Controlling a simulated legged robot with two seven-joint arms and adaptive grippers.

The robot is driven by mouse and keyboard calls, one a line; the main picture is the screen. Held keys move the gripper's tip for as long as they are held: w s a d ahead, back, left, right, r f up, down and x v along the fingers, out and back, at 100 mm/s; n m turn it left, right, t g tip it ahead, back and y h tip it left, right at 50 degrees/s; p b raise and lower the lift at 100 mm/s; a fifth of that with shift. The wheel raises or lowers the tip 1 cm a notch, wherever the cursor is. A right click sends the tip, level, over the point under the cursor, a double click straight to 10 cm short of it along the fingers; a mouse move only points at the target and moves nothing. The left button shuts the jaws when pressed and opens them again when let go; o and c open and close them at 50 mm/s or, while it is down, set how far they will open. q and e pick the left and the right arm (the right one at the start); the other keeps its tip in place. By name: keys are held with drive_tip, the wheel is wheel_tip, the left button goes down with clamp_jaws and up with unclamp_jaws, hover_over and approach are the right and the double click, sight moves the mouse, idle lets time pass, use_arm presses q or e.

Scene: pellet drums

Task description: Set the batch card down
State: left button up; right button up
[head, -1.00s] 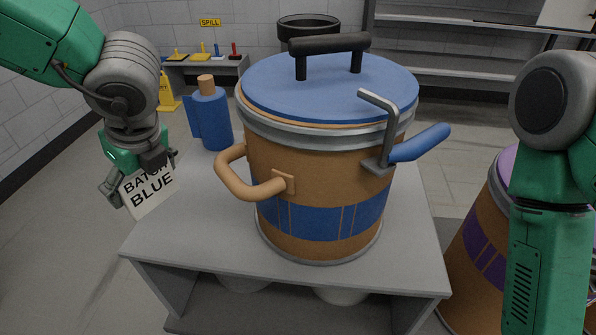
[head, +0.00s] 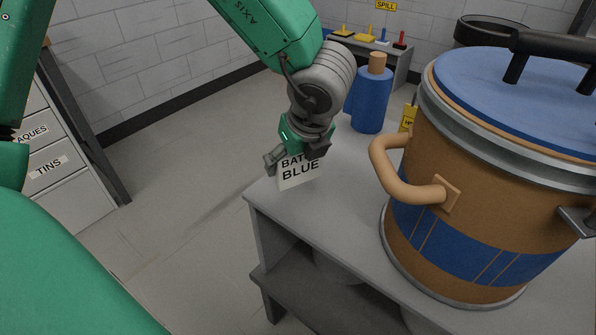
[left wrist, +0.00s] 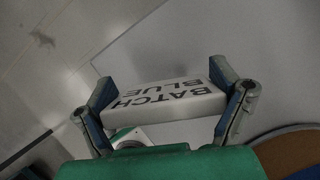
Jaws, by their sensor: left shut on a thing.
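The batch card (head: 299,174) is white with black lettering reading BATCH BLUE. My left gripper (head: 294,155) is shut on it near the left end of the grey table (head: 350,195). The card hangs below the fingers, over or at the tabletop; I cannot tell whether it touches. In the left wrist view the card (left wrist: 165,100) is gripped between the two fingers, its lettering upside down. My right gripper is not in view.
A brown drum (head: 480,215) with a blue lid and tan handle stands on the table, right of the card. A blue bottle (head: 372,100) stands behind the card. Labelled drawers (head: 55,165) are at the far left. Bare tabletop lies between card and drum.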

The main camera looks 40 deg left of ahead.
use_arm(q)
drive_tip(key=x, duration=0.2)
drive_tip(key=shift+s+a+f+b, duration=0.1)
drive_tip(key=shift+s+f+b, duration=0.05)
drive_tip(key=shift+f+b, duration=0.2)
drive_tip(key=shift+r, duration=0.1)
drive_tip(key=o, duration=1)
drive_tip(key=shift+d, duration=0.6)
drive_tip(key=shift+a+r+p, duration=0.1)
drive_tip(key=shift+r+p, duration=0.3)
drive_tip(key=shift+r, duration=0.25)
drive_tip(key=p+v, duration=0.3)
drive_tip(key=v, duration=0.7)
drive_tip(key=shift+s+d+r, duration=0.2)
drive_tip(key=shift+d+r, duration=0.05)
drive_tip(key=shift+r, duration=0.05)
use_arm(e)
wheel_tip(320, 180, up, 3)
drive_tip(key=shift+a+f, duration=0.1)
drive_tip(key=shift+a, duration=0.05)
use_arm(q)
drive_tip(key=shift+a, duration=0.1)
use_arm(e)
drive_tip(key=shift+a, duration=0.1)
